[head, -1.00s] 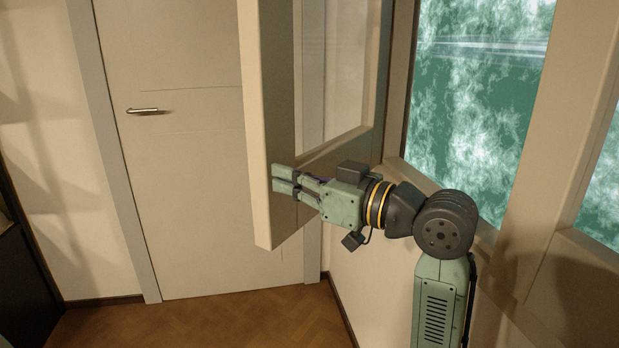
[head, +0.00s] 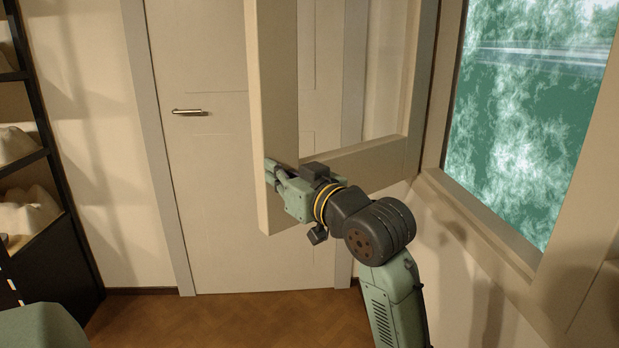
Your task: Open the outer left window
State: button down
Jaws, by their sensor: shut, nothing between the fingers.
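The outer left window (head: 360,157) is a beige sash with a clear pane. It stands swung wide into the room, away from its frame, in front of the door. The opening (head: 530,120) beside it shows a green and white view outside. My gripper (head: 272,172) is shut with nothing in it. It lies against or very close to the inner face of the sash, near its lower free corner. Its fingertips are partly hidden, and I cannot tell whether they press on the sash.
A white door (head: 210,200) with a metal handle (head: 189,112) is closed behind the sash. A dark shelf (head: 62,235) holding pale lumpy items (head: 25,212) stands at the left. The wooden floor (head: 230,318) is clear in front of the door.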

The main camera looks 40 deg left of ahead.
jog(key=w+a+m+t+h+p, duration=0.1)
jog(key=a+m+t, duration=0.1)
jog(key=a, duration=0.6)
jog(key=w+a+m+t+p, duration=0.1)
jog(key=w+a+t+p, duration=0.1)
jog(key=a, duration=0.7)
jog(key=shift+m+t+h, duration=0.4)
jog(key=shift+t, duration=0.4)
jog(key=shift+d, duration=0.1)
